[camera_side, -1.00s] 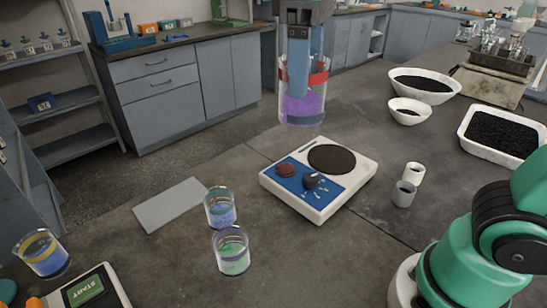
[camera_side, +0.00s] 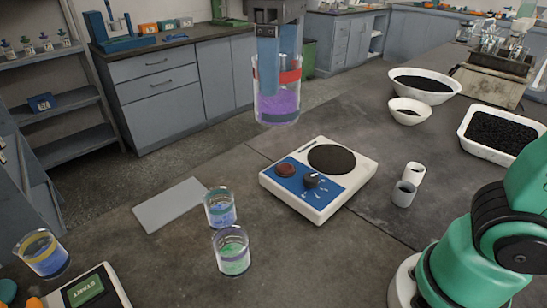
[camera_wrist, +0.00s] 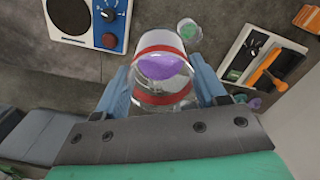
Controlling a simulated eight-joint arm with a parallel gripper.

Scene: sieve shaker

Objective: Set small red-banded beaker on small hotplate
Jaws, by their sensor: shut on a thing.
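The red-banded beaker (camera_side: 277,104) is glass with purple liquid and hangs upright in the air, left of and above the hotplate. In the wrist view the beaker (camera_wrist: 162,68) sits between my two blue fingers. My gripper (camera_side: 279,80) is shut on it near its red band. The small hotplate (camera_side: 330,206) is white with a blue panel, a red knob, a dark knob and a round dark plate (camera_side: 332,158). The plate is bare. The hotplate also shows at the top left of the wrist view (camera_wrist: 117,9).
Two beakers, one with blue liquid (camera_side: 220,208) and one with green (camera_side: 231,252), stand left of the hotplate. A yellow-banded beaker (camera_side: 42,254) is farther left. A grey flat pad (camera_side: 169,204) lies on the bench. Small white cups (camera_side: 404,193) stand right of the hotplate.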

